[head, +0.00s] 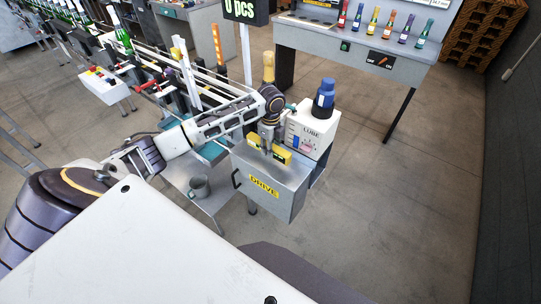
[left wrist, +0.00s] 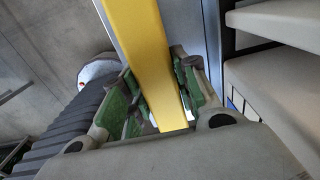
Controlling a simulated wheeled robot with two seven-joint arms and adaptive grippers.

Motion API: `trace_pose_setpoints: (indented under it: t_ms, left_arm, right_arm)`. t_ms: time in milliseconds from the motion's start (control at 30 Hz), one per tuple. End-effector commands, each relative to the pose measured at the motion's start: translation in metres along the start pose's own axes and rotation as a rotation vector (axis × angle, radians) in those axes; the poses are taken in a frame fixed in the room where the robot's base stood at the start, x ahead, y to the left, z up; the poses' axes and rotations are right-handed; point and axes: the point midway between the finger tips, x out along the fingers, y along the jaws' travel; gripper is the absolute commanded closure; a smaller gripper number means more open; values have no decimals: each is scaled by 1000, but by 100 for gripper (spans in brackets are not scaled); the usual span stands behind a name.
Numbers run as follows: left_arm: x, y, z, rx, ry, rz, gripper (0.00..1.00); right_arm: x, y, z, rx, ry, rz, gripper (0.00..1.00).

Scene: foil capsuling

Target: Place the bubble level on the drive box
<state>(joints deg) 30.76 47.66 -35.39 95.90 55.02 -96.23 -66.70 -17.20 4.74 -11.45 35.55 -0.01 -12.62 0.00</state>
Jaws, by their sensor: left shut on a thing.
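The yellow bubble level (head: 270,149) is in my left gripper (head: 266,148), over the top of the drive box in the head view. In the left wrist view the level (left wrist: 146,60) is a long yellow bar between the green-padded fingers (left wrist: 158,100), which are shut on it. The grey drive box (head: 270,188) carries a yellow DRIVE label and a black handle on its left side. I cannot tell whether the level touches the box top. My right gripper is not in view.
A white lube unit (head: 312,132) with a blue bottle (head: 324,98) stands right behind the box. A grey mug (head: 199,187) sits on a low metal shelf to its left. The conveyor line runs behind. A bench with small bottles (head: 350,48) stands farther back. Floor at right is clear.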

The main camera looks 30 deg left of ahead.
Motion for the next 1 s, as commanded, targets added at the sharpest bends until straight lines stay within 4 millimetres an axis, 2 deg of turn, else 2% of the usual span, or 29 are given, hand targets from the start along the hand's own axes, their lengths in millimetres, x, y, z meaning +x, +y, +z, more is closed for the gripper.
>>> trace_pose_setpoints:
  t_ms: [133, 533, 833, 1000]
  left_arm:
    - [9, 0, 0, 0, -1, 0, 100]
    - [13, 0, 0, -1, 0, 0, 100]
    - [41, 0, 0, -1, 0, 1, 100]
    - [47, 0, 0, 0, -1, -1, 100]
  right_arm:
    - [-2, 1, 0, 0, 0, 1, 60]
    - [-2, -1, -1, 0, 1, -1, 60]
    - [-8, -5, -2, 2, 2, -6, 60]
    - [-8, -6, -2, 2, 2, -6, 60]
